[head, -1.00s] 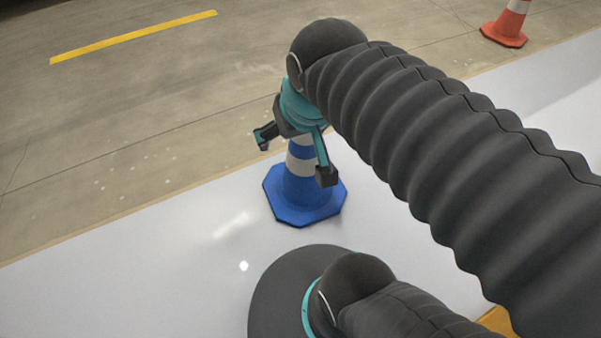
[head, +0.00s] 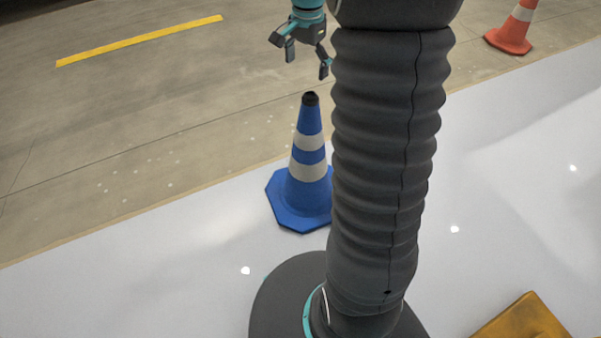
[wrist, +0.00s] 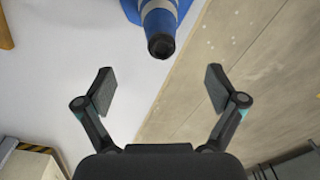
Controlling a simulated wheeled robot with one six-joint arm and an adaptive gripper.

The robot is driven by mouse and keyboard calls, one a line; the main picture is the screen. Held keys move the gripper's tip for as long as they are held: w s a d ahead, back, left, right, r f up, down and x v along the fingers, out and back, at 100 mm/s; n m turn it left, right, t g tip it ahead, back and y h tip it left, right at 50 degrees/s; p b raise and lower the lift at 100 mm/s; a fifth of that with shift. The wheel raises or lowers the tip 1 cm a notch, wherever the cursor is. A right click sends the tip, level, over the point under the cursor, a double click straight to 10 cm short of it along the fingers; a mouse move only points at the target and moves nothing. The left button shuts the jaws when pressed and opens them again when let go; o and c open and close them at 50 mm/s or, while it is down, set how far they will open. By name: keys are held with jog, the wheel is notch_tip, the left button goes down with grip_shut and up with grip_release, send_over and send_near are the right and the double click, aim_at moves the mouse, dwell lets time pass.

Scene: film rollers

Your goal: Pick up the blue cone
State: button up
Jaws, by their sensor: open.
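The blue cone (head: 306,172) with white bands and a black tip stands upright on the white surface in the head view. My arm hides part of its right side. In the wrist view the cone (wrist: 158,22) shows at the top, its dark tip pointing toward my gripper. My gripper (head: 305,62) is open and empty, above the cone's tip in the head view and apart from it. In the wrist view my gripper (wrist: 159,90) has its two fingers spread wide, with the cone's tip beyond them and roughly centred.
An orange and white cone (head: 511,33) stands at the upper right. A yellow-orange object (head: 522,322) sits at the lower right of the white surface (head: 130,270). A yellow line (head: 140,41) marks the concrete floor. The white surface left of the blue cone is clear.

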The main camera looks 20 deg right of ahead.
aim_at(310, 107)
jog(key=shift+w+d+f+m, duration=0.25)
jog(key=shift+w+d+f, duration=0.2)
jog(key=shift+f, duration=0.15)
jog(key=shift+w+d+f+m, duration=0.25)
jog(key=shift+w+d+f, duration=0.2)
jog(key=shift+f, duration=0.15)
jog(key=f, duration=0.6)
jog(key=f+b, duration=0.1)
jog(key=f, duration=0.6)
jog(key=shift+s+d+f, duration=0.1)
jog(key=shift+d+f, duration=0.05)
jog(key=shift+d, duration=0.05)
grip_shut()
